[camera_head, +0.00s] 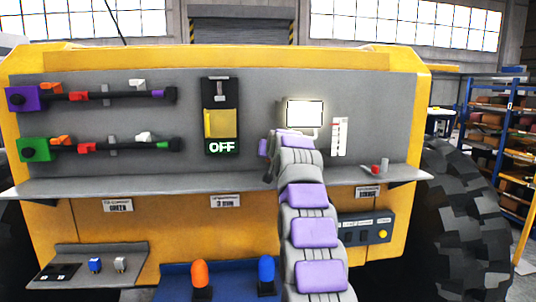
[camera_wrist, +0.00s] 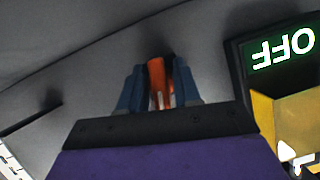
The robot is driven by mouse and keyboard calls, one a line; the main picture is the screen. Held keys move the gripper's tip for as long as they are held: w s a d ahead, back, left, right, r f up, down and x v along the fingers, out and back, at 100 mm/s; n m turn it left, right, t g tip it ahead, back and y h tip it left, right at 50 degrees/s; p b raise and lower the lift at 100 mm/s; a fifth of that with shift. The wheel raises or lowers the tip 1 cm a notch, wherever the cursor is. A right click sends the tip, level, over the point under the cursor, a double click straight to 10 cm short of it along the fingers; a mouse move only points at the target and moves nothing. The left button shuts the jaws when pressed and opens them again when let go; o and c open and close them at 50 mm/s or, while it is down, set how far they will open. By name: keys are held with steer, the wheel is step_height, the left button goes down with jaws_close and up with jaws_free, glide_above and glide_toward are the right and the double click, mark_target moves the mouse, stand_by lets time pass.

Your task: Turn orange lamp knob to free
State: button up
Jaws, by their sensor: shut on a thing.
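An orange knob (camera_wrist: 156,76) stands between the blue-grey fingers of my gripper (camera_wrist: 159,88) in the wrist view. The gripper is shut on it, close to the grey panel. A white part shows at the knob's lower end. Its markings are hidden, so I cannot tell which position it points to. In the head view my arm hides the knob and the fingertips. An orange lamp (camera_head: 200,273) stands upright at the bottom, left of a blue lamp (camera_head: 266,270).
A yellow switch (camera_head: 221,124) with an OFF sign (camera_head: 222,147) is left of my arm. A small screen (camera_head: 304,114) is above it. A grey ledge (camera_head: 160,184) runs below the panel. Purple (camera_head: 22,99) and green (camera_head: 35,149) blocks with dark bars are at left.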

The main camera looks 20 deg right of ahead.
steer(key=shift+s+r+n, duration=0.1)
steer(key=shift+r+n, duration=0.2)
steer(key=shift+n, duration=0.1)
steer(key=shift+h, duration=0.4)
steer(key=o, duration=0.7)
steer(key=shift+c, duration=0.2)
steer(key=shift+o, duration=0.3)
steer(key=shift+f, duration=0.15)
steer(key=shift+b+v, duration=0.3)
steer(key=shift+v, duration=1.1)
steer(key=v, duration=1.4)
steer(key=shift+r+b, duration=0.3)
steer(key=shift+b, duration=0.15)
steer(key=shift+s, duration=0.1)
